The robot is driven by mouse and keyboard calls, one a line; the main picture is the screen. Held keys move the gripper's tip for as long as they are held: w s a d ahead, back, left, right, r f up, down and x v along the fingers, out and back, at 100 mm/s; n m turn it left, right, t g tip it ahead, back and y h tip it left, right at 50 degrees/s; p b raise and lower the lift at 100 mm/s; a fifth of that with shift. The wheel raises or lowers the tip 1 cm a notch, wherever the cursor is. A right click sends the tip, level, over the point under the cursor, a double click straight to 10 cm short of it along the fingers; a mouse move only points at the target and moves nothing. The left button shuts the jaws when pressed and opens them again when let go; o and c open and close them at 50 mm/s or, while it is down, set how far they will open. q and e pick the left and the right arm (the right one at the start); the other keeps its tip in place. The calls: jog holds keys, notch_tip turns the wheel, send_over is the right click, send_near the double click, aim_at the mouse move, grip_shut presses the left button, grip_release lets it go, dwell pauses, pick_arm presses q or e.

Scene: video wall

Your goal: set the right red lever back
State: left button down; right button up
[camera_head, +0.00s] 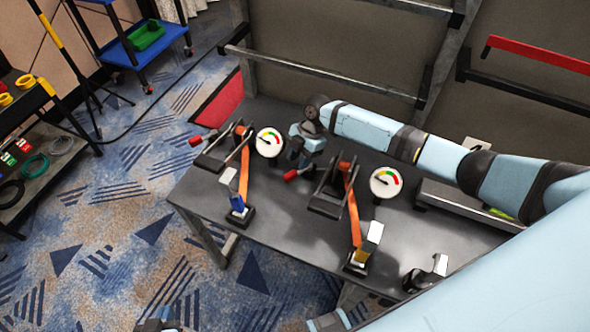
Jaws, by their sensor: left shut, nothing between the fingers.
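Two lever devices stand on a dark grey table (285,240). The right red lever (297,173) has its red grip at the left of its dark frame, tilted low toward the table. The left red lever (203,138) lies out to the left of its own frame. My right gripper (298,158) hangs from the blue arm reaching in from the right. It is just above the right red lever's grip; whether its fingers touch or enclose the grip cannot be told. My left gripper (158,325) is shut and empty, cut off at the bottom edge, away from the levers.
Each device has an orange strap and a round gauge, one left (269,142), one right (385,182). A grey frame with rails stands behind the table. A blue cart (150,42) and a dark shelf (40,183) stand left. Patterned carpet is free left of the table.

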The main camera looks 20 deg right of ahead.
jog(key=v, duration=0.8)
jog(key=shift+b, duration=0.3)
